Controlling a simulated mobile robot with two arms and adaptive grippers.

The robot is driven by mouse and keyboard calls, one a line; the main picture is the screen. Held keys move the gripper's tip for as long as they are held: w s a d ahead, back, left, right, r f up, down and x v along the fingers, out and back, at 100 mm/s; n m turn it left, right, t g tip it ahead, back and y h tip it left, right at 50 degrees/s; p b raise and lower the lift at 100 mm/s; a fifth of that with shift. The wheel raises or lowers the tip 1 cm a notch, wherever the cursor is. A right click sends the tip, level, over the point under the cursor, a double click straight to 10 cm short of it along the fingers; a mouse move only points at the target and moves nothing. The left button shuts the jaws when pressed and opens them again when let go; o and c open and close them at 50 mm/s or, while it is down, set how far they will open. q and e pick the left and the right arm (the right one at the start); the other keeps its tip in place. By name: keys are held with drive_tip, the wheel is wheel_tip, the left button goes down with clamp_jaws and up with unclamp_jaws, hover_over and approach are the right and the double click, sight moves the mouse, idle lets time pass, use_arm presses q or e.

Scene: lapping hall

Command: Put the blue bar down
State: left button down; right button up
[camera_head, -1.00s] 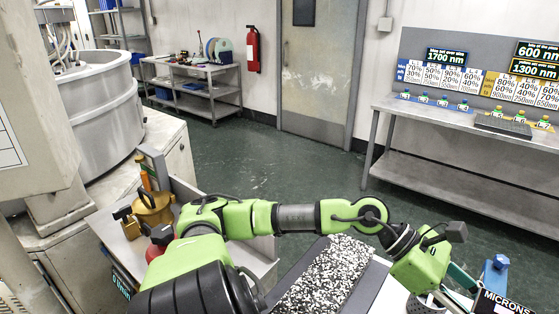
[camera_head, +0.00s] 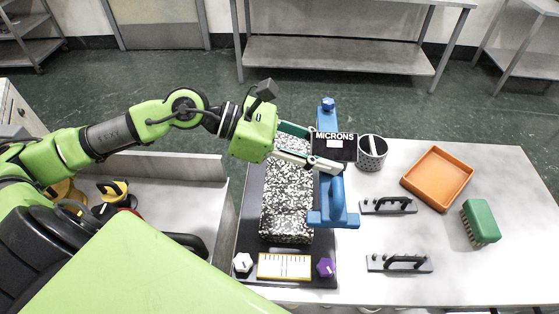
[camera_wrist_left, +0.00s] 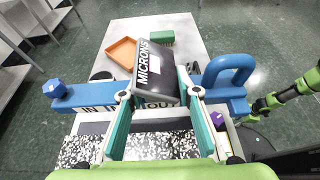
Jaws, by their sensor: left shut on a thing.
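The blue bar (camera_head: 338,203) has a loop handle, a blue knob at its far end and a black gauge marked MICRONS (camera_head: 335,145). In the head view it lies lengthwise beside the right edge of the speckled block (camera_head: 286,200). My left gripper (camera_head: 318,163) is shut on the middle of the bar. In the left wrist view the bar (camera_wrist_left: 222,93) runs crosswise between the fingers, with the speckled block below. Whether the bar touches anything beneath is unclear. My right arm shows at the right of the wrist view, its gripper (camera_wrist_left: 250,114) too small to read.
The speckled block sits on a dark tray (camera_head: 246,215) with a white-yellow scale plate (camera_head: 284,266). The white table (camera_head: 450,280) also holds a perforated cup (camera_head: 371,153), an orange tray (camera_head: 437,150), a green brush (camera_head: 480,221) and two handled grey plates (camera_head: 388,205).

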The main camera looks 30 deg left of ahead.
use_arm(q)
drive_tip(key=w+a+f+p, duration=0.1)
drive_tip(key=a+f, duration=0.2)
drive_tip(key=w+a+f+p, duration=0.1)
drive_tip(key=a+f, duration=0.2)
drive_tip(key=f, duration=0.1)
drive_tip(key=w+a+f+p, duration=0.1)
drive_tip(key=a+f, duration=0.3)
drive_tip(key=shift+a, duration=0.1)
drive_tip(key=shift+f, duration=0.15)
drive_tip(key=shift+f, duration=0.1)
drive_tip(key=c, duration=1.9)
unclamp_jaws()
drive_tip(key=shift+s+f, duration=0.1)
drive_tip(key=shift+f, duration=0.05)
drive_tip(key=o, duration=0.4)
drive_tip(key=shift+r, duration=0.2)
